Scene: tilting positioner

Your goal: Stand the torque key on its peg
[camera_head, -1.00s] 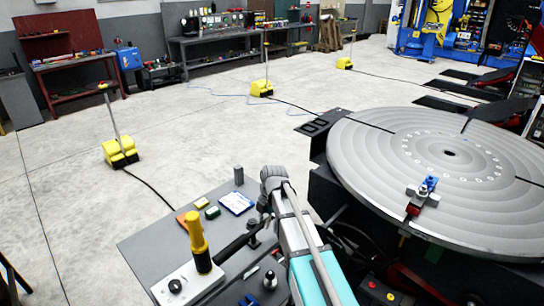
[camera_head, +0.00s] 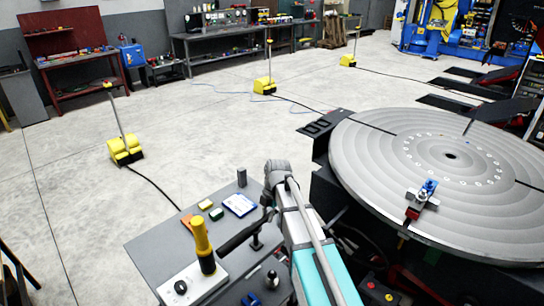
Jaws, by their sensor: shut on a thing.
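A yellow-handled tool with a black lower part, which I take as the torque key (camera_head: 201,236), stands nearly upright at the front left of the grey bench top (camera_head: 160,248). My gripper (camera_head: 221,252) reaches down and left from my wrist to the tool's black part and appears shut on it; its fingertips are largely hidden. The tool's lower end is over or on a white plate (camera_head: 190,288); I cannot tell whether it touches. A dark upright cylinder (camera_head: 242,177) stands at the bench's back edge. I cannot tell for certain which thing is the peg.
A black knob (camera_head: 256,241) and a silver-and-black knob (camera_head: 272,279) stand near my arm. The large round turntable (camera_head: 370,170), bearing a blue clamp (camera_head: 428,188), is at right.

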